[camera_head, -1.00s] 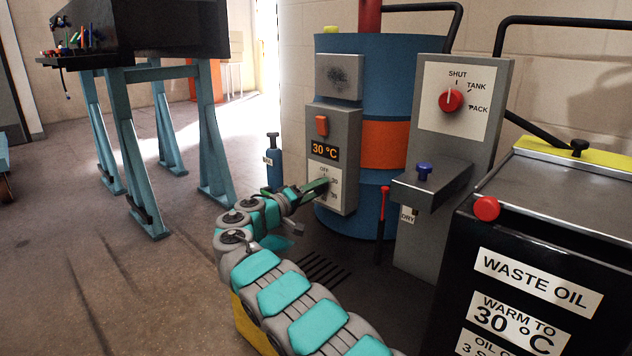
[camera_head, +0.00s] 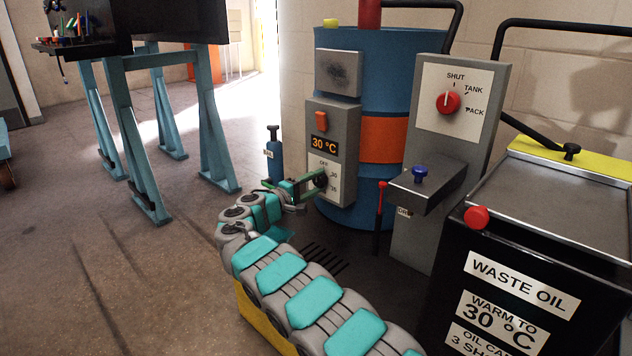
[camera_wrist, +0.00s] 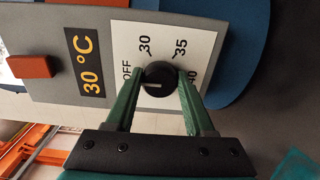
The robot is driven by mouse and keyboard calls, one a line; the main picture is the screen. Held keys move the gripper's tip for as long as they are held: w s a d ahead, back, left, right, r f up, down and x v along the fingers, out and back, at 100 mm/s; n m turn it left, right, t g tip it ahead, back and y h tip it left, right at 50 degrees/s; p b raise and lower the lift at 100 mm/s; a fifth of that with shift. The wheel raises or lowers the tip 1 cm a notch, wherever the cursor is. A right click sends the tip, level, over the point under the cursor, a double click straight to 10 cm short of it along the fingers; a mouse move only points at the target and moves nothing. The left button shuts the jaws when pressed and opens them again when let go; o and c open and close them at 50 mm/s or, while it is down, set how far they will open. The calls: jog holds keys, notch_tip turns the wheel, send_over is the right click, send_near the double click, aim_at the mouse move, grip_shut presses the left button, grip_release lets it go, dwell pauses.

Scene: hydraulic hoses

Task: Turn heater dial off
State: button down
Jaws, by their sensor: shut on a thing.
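The grey heater box (camera_head: 334,112) is on the blue and orange drum, with a red switch (camera_head: 321,121) and a display (camera_head: 324,147) reading 30 °C. Below is a white dial plate marked OFF, 30, 35 and 40. The black round dial (camera_wrist: 160,72) shows in the wrist view with a short pale mark on its left part, on the OFF side; its exact setting is hard to tell. My gripper (camera_wrist: 160,80) has its green fingers on both sides of the dial and is shut on it. In the head view my gripper (camera_head: 314,184) partly covers the dial plate.
Right of the heater stands a grey panel (camera_head: 488,150) with a red SHUT/TANK/PACK knob (camera_head: 447,103) and a blue knob (camera_head: 421,172). A black waste oil cabinet (camera_head: 450,265) is at front right. A blue bottle (camera_head: 275,160) stands left of the heater.

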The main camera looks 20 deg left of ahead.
dwell(0.3)
jog(key=shift+c, duration=1.3)
grip_release()
jog(key=v, duration=0.7)
jog(key=shift+s+a+b, duration=0.2)
jog(key=shift+s+b, duration=0.1)
jog(key=shift+s, duration=0.1)
